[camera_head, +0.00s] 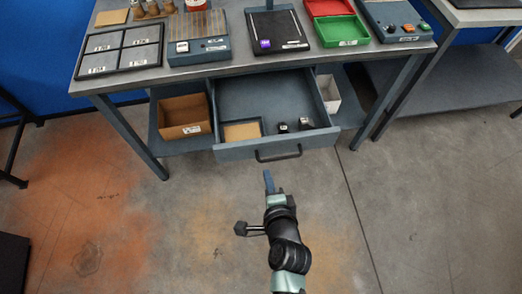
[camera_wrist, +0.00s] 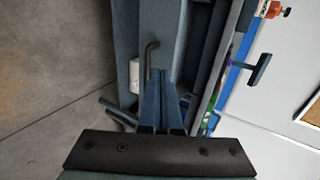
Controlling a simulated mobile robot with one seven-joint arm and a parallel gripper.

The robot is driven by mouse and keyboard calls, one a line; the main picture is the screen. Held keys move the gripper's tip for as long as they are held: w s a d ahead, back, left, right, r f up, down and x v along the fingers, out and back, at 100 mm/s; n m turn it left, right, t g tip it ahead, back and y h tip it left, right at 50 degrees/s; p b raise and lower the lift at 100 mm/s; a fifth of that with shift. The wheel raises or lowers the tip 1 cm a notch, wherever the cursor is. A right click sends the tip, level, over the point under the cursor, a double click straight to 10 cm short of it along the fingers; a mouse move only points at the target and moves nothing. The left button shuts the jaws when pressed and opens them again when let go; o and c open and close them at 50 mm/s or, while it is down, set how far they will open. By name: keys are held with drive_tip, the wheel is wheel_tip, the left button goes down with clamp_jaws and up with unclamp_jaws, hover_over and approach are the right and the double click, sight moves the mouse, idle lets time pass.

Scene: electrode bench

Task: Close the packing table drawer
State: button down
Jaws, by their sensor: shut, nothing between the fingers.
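The packing table drawer (camera_head: 232,150) is pulled out under the middle of the table (camera_head: 115,83). Its front panel carries a dark bar handle (camera_head: 278,156). Inside lie a tan flat piece in a frame (camera_head: 242,131) and two small dark items (camera_head: 294,126). My gripper (camera_head: 268,176) is shut and empty, just in front of the drawer front and below the handle in the head view, apart from it. In the wrist view my gripper's fingers (camera_wrist: 161,88) point toward the grey drawer front (camera_wrist: 160,30), with the dark handle (camera_wrist: 149,62) close to the fingertips.
A cardboard box (camera_head: 184,117) and a white box (camera_head: 329,93) stand on the lower shelf either side of the drawer. Table legs (camera_head: 130,137) flank it. The tabletop holds grey trays (camera_head: 122,47), a red and green bin (camera_head: 342,30) and devices. The floor in front is clear.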

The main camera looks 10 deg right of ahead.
approach(259, 145)
drive_tip(key=x, duration=0.5)
drive_tip(key=shift+d+f+b, duration=0.1)
drive_tip(key=shift+f+b, duration=0.3)
drive_tip(key=shift+w, duration=0.6)
drive_tip(key=shift+w, duration=0.1)
